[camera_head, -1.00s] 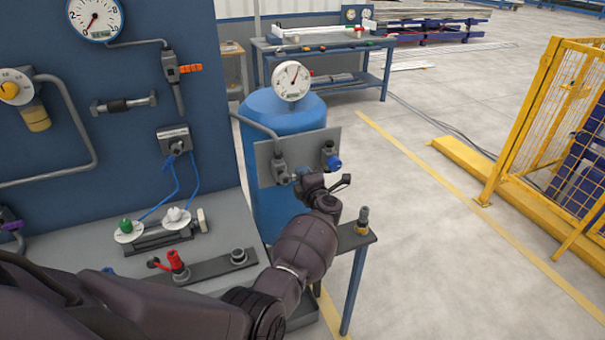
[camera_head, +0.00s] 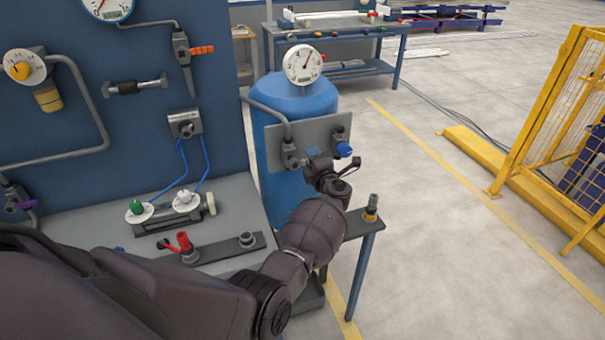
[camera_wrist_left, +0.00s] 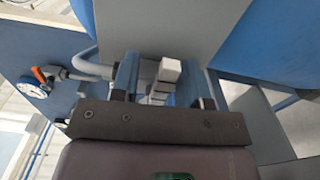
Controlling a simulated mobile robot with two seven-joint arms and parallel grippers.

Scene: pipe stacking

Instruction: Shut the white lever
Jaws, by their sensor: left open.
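My left gripper (camera_head: 313,156) is at the grey plate (camera_head: 276,146) in front of the blue tank, between two valve fittings. In the left wrist view its two fingers (camera_wrist_left: 166,84) are apart. A whitish lever-like piece (camera_wrist_left: 168,70) with a stepped lower part stands between them. A gap shows on both sides of it, and I cannot tell whether either finger touches it. In the head view the gripper and wrist hide this piece. My right gripper is not in view.
A blue-handled valve (camera_head: 344,150) is just right of the gripper. A gauge (camera_head: 303,64) stands above the plate, before the blue tank (camera_head: 302,101). A bench (camera_head: 227,191) with red, green and white fittings lies left. Open floor and a yellow cage (camera_head: 556,125) are right.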

